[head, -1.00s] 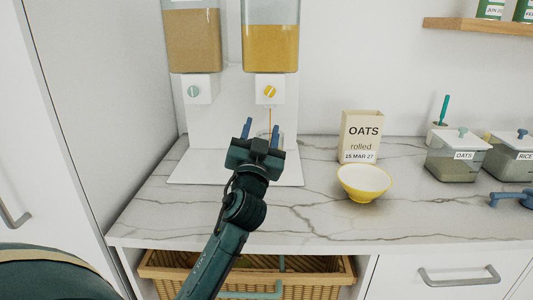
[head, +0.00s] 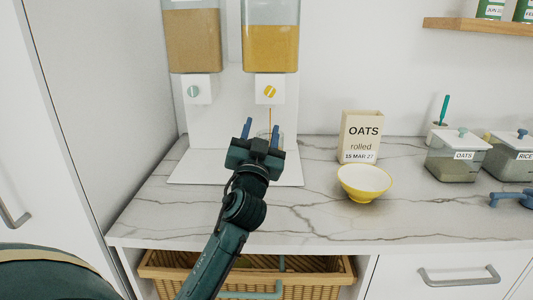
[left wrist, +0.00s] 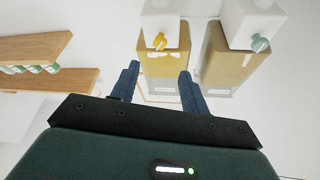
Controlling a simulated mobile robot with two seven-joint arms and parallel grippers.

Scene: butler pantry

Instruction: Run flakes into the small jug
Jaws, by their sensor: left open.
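The right dispenser (head: 270,45) holds yellow flakes, and its spout box carries a yellow knob (head: 270,91) with a slanted bar. A thin yellow-orange stream (head: 270,118) runs down from this spout. The small clear jug (head: 262,133) stands below it, mostly hidden behind my left gripper (head: 262,130). The stream's lower end and the jug's fill level are hidden. My left gripper is open and empty, its blue fingers pointing toward the dispenser. The yellow knob also shows between the fingers in the left wrist view (left wrist: 159,41). My right gripper is not in view.
The left dispenser (head: 192,40) holds tan contents and has a green knob (head: 194,91). To the right stand an oats packet (head: 361,136), a yellow bowl (head: 363,183) and lidded boxes (head: 455,160). A wicker basket (head: 330,272) sits below the counter. The front counter is clear.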

